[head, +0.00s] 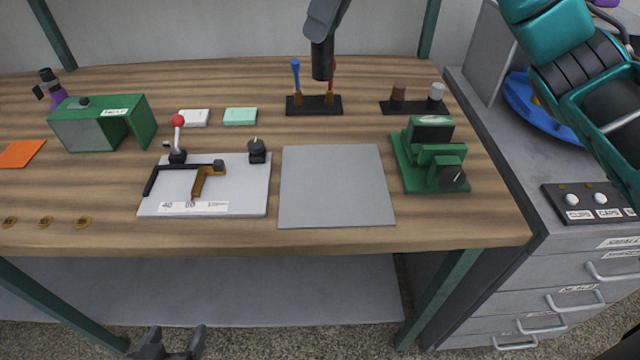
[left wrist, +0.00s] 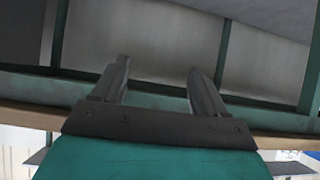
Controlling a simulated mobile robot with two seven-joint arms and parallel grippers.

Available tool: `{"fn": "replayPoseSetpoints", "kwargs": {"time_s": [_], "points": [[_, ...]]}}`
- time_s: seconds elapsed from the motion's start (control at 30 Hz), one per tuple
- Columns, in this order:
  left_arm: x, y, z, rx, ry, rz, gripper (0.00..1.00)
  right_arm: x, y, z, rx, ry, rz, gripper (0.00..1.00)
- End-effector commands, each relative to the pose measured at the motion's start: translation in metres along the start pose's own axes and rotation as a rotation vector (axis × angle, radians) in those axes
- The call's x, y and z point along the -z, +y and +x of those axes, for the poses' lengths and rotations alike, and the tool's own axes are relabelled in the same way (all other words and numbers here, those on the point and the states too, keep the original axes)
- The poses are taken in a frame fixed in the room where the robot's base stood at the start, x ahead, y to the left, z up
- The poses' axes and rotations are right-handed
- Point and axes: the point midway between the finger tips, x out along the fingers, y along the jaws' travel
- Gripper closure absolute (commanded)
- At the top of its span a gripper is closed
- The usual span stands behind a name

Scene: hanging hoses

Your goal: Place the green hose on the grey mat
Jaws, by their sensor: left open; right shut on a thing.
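The grey mat (head: 336,186) lies flat and bare on the wooden workbench, right of the white fixture board. I see no green hose in either view. My left gripper (head: 172,342) shows at the bottom edge of the head view, below the bench's front edge and away from the mat. In the left wrist view its two fingers (left wrist: 158,68) are apart with nothing between them. My teal right arm (head: 585,75) fills the upper right of the head view; its gripper is out of frame, so anything it holds is hidden.
A white fixture board (head: 240,195) with a clamp stands left of the mat, and a green vise-like device (head: 432,158) to its right. A dark tool (head: 322,50) hangs above a screwdriver rack (head: 314,106). A grey drawer cabinet (head: 590,262) stands right of the bench.

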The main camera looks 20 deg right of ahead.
Motion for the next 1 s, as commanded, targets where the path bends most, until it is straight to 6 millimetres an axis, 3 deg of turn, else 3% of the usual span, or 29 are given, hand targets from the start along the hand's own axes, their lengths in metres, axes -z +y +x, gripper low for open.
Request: {"fn": "replayPoseSetpoints", "kwargs": {"time_s": [0.17,0.6,1.0], "points": [[-0.004,0.004,0.004,-0.012,-0.001,0.002,0.27,0.002,0.007,0.018,-0.025,-0.004,-0.066,0.97],[-0.005,0.009,0.012,-0.024,0.007,-0.002,0.27,0.046,0.007,0.123,-0.025,-0.003,-0.062,0.97],[-0.006,0.009,0.015,-0.025,0.016,-0.002,0.27,0.061,0.007,0.161,-0.022,-0.004,-0.062,0.97]]}}
